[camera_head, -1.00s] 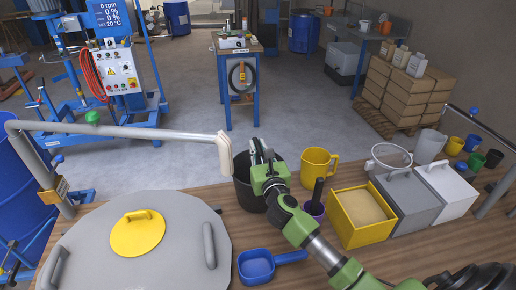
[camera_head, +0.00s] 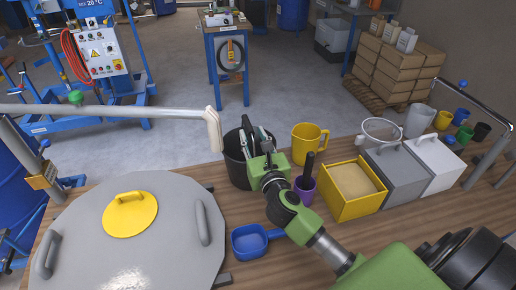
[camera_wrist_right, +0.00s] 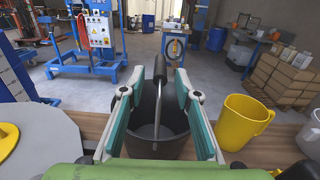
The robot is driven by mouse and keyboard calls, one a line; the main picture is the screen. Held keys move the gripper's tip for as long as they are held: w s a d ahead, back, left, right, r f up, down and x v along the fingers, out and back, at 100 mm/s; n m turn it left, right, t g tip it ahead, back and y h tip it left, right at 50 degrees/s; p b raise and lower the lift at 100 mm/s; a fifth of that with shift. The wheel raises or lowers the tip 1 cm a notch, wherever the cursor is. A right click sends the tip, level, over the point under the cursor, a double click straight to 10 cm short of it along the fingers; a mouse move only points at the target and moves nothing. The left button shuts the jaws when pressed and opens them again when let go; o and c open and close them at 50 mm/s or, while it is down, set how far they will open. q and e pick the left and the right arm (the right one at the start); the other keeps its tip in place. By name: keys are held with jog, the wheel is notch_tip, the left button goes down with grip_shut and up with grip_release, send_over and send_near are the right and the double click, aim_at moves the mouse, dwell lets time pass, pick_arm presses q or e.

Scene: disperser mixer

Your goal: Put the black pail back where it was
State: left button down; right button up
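The black pail (camera_head: 235,170) stands upright on the wooden bench, left of the yellow mug (camera_head: 307,143). It also shows in the right wrist view (camera_wrist_right: 158,150), where its inside is partly visible. A thin grey handle with a black grip (camera_wrist_right: 152,52) rises from the pail between my right gripper's fingers. My right gripper (camera_head: 254,132) is over the pail. In the wrist view, its teal-padded fingers (camera_wrist_right: 160,85) are spread wide apart, one on each side, and do not appear closed on anything. My left gripper is not in view.
A round grey lid (camera_head: 170,240) with a yellow cap lies at left, under a grey pipe arm (camera_head: 120,110). A blue scoop (camera_head: 250,241), purple cup (camera_head: 305,190) and yellow bin (camera_head: 345,205) stand near my right arm. Grey and white boxes and several cups fill the right.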

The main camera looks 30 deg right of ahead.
jog(key=v, duration=0.5)
jog(key=shift+s+b, duration=0.25)
jog(key=shift+b, duration=0.15)
